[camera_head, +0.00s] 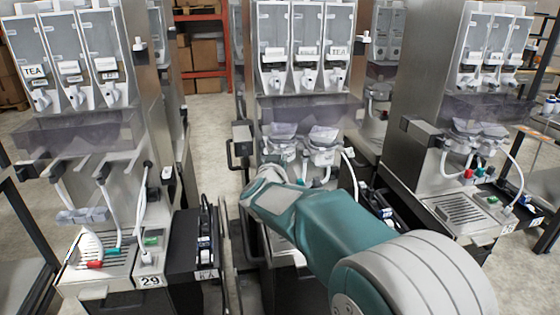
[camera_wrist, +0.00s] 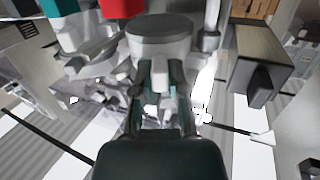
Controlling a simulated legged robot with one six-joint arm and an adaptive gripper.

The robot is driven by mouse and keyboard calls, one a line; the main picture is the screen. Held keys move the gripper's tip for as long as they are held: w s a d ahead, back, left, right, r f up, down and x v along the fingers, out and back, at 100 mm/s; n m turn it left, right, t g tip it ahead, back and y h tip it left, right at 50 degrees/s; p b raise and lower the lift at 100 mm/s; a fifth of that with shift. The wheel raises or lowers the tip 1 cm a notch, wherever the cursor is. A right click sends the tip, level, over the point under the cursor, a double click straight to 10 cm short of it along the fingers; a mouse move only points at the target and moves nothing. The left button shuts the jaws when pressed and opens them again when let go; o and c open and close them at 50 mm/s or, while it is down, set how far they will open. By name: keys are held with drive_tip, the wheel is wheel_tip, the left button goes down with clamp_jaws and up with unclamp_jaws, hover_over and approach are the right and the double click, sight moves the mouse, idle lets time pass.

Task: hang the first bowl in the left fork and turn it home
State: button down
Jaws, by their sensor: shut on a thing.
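In the wrist view, my gripper (camera_wrist: 158,78) is shut on a pale bowl (camera_wrist: 160,42) with a round grey top. In the head view, my arm reaches to the middle dispenser and its wrist hides the fingers. A whitish bowl (camera_head: 281,146) shows at the left place under the middle dispenser, just beyond my wrist. A second bowl (camera_head: 323,147) sits at the right place beside it. The left fork is hidden behind the bowl and my arm, so I cannot tell how the held bowl sits in it or how far it is turned.
A dark box with a knob (camera_wrist: 262,65) is close to the right of my gripper in the wrist view. A left dispenser (camera_head: 88,110) has hanging hoses and a drip tray (camera_head: 98,258). A right dispenser (camera_head: 455,110) carries bowls (camera_head: 478,133). Floor shows between the machines.

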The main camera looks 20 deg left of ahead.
drive_tip(key=shift+a+m+h, duration=0.35)
drive_tip(key=shift+m+h, duration=0.25)
drive_tip(key=shift+h, duration=0.3)
drive_tip(key=shift+a+m+h, duration=0.25)
drive_tip(key=shift+m+h, duration=0.25)
drive_tip(key=shift+h, duration=0.2)
drive_tip(key=c, duration=0.6)
unclamp_jaws()
drive_tip(key=s, duration=0.8)
drive_tip(key=shift+r, duration=0.4)
